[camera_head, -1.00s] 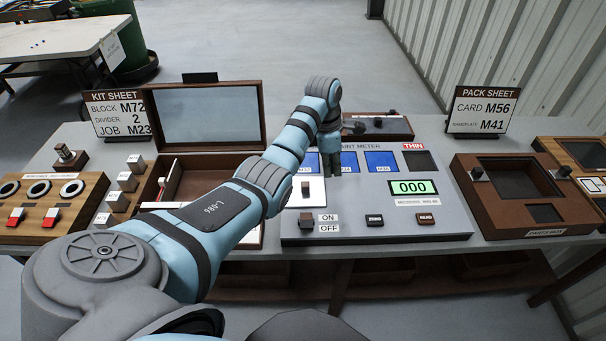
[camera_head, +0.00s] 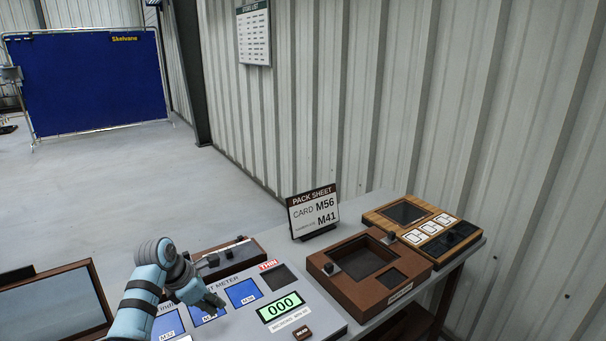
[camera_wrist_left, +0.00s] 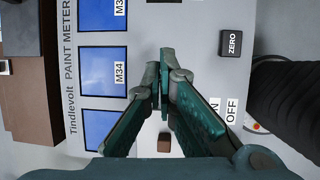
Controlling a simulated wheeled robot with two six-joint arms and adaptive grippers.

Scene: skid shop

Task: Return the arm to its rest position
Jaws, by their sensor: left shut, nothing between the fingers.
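My left arm comes up from the lower left in the head view, with my left gripper (camera_head: 208,303) over the blue pads of the grey paint meter (camera_head: 322,312). The gripper is shut and empty. In the left wrist view its teal fingers (camera_wrist_left: 161,80) meet above the meter face, beside the M34 pad (camera_wrist_left: 103,69). The meter's green display (camera_head: 281,306) reads 000. The ZERO button (camera_wrist_left: 232,43) is right of the fingers in the wrist view. I cannot tell the gripper's exact height above the meter. My right gripper is not in view.
A brown tray (camera_head: 320,264) with compartments, the pack sheet sign (camera_head: 315,211) and a wooden card box (camera_head: 457,238) stand right of the meter. A corrugated wall (camera_head: 400,120) rises behind the bench.

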